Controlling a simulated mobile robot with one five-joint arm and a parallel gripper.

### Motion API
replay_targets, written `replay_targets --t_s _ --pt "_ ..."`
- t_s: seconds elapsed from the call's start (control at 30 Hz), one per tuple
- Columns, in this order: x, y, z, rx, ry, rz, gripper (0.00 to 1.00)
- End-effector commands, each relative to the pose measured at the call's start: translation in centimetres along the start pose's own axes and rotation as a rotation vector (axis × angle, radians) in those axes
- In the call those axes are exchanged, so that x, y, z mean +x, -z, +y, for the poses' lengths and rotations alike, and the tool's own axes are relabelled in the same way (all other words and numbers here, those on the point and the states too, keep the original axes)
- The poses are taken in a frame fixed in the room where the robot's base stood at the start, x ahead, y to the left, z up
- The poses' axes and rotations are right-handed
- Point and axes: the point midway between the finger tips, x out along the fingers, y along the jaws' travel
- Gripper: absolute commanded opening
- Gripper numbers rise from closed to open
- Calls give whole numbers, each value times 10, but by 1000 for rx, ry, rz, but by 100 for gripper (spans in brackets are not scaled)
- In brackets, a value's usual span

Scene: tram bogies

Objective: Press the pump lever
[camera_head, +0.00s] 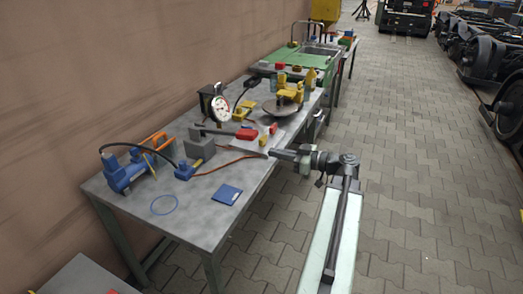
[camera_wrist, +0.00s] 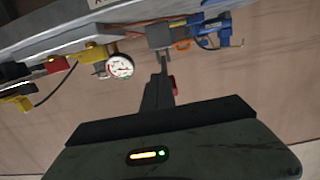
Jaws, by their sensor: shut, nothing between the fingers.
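A dark lever with a red grip (camera_head: 246,134) reaches right from a grey block (camera_head: 201,148) on the workbench; I take it for the pump lever. In the wrist view the red grip (camera_wrist: 173,85) shows partly behind my gripper, and the grey block (camera_wrist: 160,38) is beyond. My gripper (camera_head: 273,153) is shut and empty at the bench's right edge, right of the red grip and lower in the picture. In the wrist view my gripper (camera_wrist: 162,68) overlaps the lever; I cannot tell whether they touch.
A blue unit (camera_head: 122,172) with a black hose to a smaller blue block (camera_head: 186,170), an orange clamp (camera_head: 159,140), a dial gauge (camera_head: 221,108), a blue pad (camera_head: 227,194) and a round grey plate with yellow parts (camera_head: 288,92) stand on the bench.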

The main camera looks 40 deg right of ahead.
Motion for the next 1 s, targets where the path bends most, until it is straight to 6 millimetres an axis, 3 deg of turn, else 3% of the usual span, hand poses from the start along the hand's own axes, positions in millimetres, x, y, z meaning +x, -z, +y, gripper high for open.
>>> replay_targets --t_s 0.1,0.23,1.0 --pt "-17 -3 1 0 -2 1 0" --pt "-25 -4 1 0 0 1 0" --pt "-25 -4 1 -1 1 2 0"
